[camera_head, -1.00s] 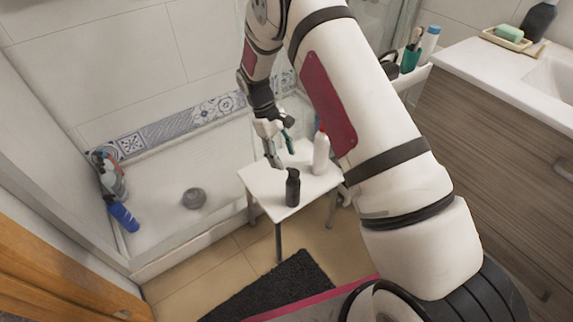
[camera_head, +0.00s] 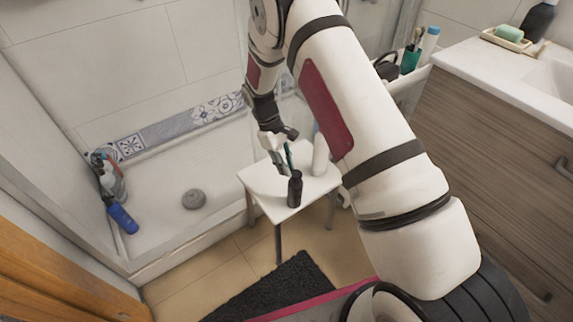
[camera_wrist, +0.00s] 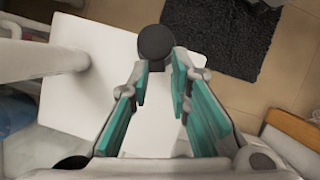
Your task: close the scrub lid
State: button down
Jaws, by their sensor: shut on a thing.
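A small dark bottle (camera_head: 295,190), which looks like the scrub, stands on the white stool near its front edge, leaning slightly. In the wrist view its round dark top (camera_wrist: 155,42) shows at the fingertips. I cannot tell whether its lid is open or shut. My gripper (camera_head: 286,169) points down at the upper part of the bottle. In the wrist view my gripper (camera_wrist: 160,66) has a teal-padded finger on each side of the bottle's near edge and is shut on it. The exact contact is partly hidden.
The white stool (camera_head: 262,181) has free room left of the bottle. A white bottle (camera_head: 320,155) stands close behind, and also shows at the left in the wrist view (camera_wrist: 40,65). A dark mat (camera_head: 285,290) lies on the floor. A shower tray (camera_head: 165,225) is at the left.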

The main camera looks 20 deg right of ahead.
jog(key=f+g+h+b, duration=0.1)
jog(key=b, duration=0.1)
jog(key=g+b, duration=0.1)
jog(key=b, duration=0.1)
jog(key=shift+w+a+f+g+h, duration=0.15)
jog(key=shift+w+f+g+h, duration=0.15)
jog(key=shift+f+h, duration=0.1)
jog(key=shift+r, duration=0.1)
jog(key=c, duration=1.2)
grip_release()
jog(key=shift+r, duration=0.1)
